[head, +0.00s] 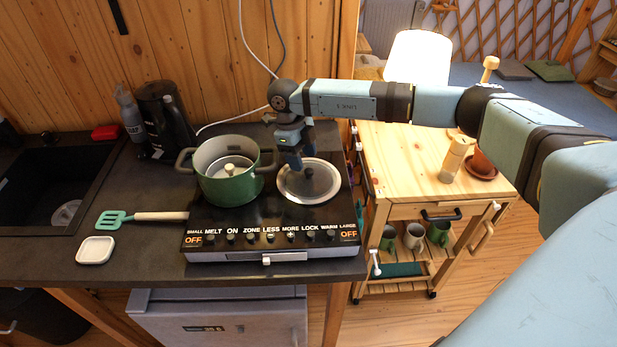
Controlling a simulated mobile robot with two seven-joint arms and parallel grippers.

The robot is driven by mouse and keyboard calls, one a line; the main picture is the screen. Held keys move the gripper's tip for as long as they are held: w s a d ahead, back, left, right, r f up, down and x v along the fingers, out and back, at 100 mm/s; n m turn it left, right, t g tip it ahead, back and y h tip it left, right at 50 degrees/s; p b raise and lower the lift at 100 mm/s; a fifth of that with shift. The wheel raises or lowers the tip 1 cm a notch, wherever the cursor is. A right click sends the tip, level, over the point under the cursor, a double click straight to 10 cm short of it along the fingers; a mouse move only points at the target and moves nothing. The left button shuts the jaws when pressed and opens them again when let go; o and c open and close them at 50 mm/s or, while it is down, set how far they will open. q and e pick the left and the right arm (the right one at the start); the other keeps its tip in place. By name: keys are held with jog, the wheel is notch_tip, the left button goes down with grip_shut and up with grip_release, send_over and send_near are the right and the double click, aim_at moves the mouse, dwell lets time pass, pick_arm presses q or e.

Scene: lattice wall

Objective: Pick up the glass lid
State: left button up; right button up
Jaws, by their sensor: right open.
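A round glass lid (322,186) with a metal rim lies flat on the right side of the black cooktop (212,222). My right gripper (296,165) points down over the lid's upper left part, close to its knob. It is open, and I cannot tell whether its fingers touch the knob, which is partly hidden. My left gripper is not in view.
A green pot (226,186) with something round and knobbed inside stands just left of the lid. A green spatula (145,216) and a white dish (96,250) lie left of the cooktop. A wooden cart (412,185) stands at the right.

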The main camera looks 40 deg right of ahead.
aim_at(309, 170)
jog(key=x, duration=0.1)
jog(key=p+x, duration=0.1)
jog(key=x, duration=0.1)
jog(key=shift+s+d+f, duration=0.2)
jog(key=shift+s, duration=0.15)
jog(key=shift+f, duration=0.3)
grip_shut()
jog(key=shift+r, duration=0.2)
